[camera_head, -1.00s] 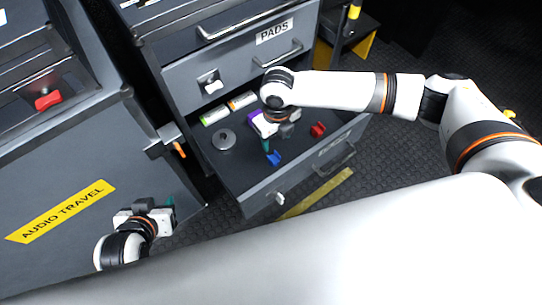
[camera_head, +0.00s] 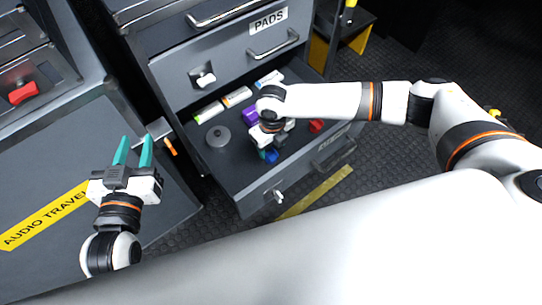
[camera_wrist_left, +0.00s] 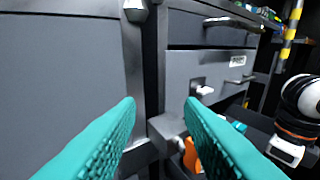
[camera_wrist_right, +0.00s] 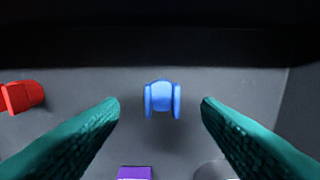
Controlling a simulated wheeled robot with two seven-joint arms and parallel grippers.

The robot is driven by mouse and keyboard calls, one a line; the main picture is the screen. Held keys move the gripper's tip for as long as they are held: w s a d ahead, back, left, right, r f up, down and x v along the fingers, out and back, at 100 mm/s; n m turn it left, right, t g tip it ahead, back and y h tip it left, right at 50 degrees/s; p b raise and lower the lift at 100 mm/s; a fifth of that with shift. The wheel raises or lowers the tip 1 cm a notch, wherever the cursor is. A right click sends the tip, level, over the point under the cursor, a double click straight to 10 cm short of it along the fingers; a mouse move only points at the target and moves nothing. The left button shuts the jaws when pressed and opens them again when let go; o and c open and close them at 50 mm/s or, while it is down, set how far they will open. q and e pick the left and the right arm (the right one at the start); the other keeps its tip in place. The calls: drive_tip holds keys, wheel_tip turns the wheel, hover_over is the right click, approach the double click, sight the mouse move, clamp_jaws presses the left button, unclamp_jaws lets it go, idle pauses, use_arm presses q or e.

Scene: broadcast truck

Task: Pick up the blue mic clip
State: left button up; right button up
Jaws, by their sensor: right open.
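The blue mic clip (camera_wrist_right: 162,98) lies on the drawer floor in the right wrist view, centred between my right fingers and a little beyond their tips. In the head view the blue clip (camera_head: 272,156) shows just below my right gripper (camera_head: 268,153), partly hidden by it. My right gripper (camera_wrist_right: 161,103) is open and empty above the drawer, its fingers on either side of the clip, not visibly touching it. My left gripper (camera_head: 133,150) is open and empty in front of the grey cabinet. Its teal fingers also show apart in the left wrist view (camera_wrist_left: 160,105).
The open drawer (camera_head: 225,182) also holds a red clip (camera_head: 316,126), a purple block (camera_head: 250,115), a grey disc (camera_head: 218,136) and several labelled cylinders (camera_head: 237,97). The drawer's front wall (camera_wrist_right: 160,48) stands close to the blue clip. An orange piece (camera_wrist_left: 191,155) is near my left gripper.

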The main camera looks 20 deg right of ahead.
sight(271, 156)
drive_tip(key=shift+f, duration=0.4)
wheel_tip(271, 156, down, 4)
drive_tip(key=shift+w+a+f+b, duration=0.1)
drive_tip(key=shift+a+b, duration=0.05)
drive_tip(key=shift+b, duration=1.1)
drive_tip(key=shift+f, duration=0.15)
use_arm(q)
wheel_tip(271, 156, up, 9)
drive_tip(key=s+d+t+h, duration=0.1)
drive_tip(key=t+h, duration=0.1)
drive_tip(key=t, duration=0.5)
drive_tip(key=shift+s+r, duration=0.15)
drive_tip(key=shift+s, duration=0.05)
use_arm(e)
drive_tip(key=shift+c, duration=0.6)
drive_tip(key=c, duration=0.9)
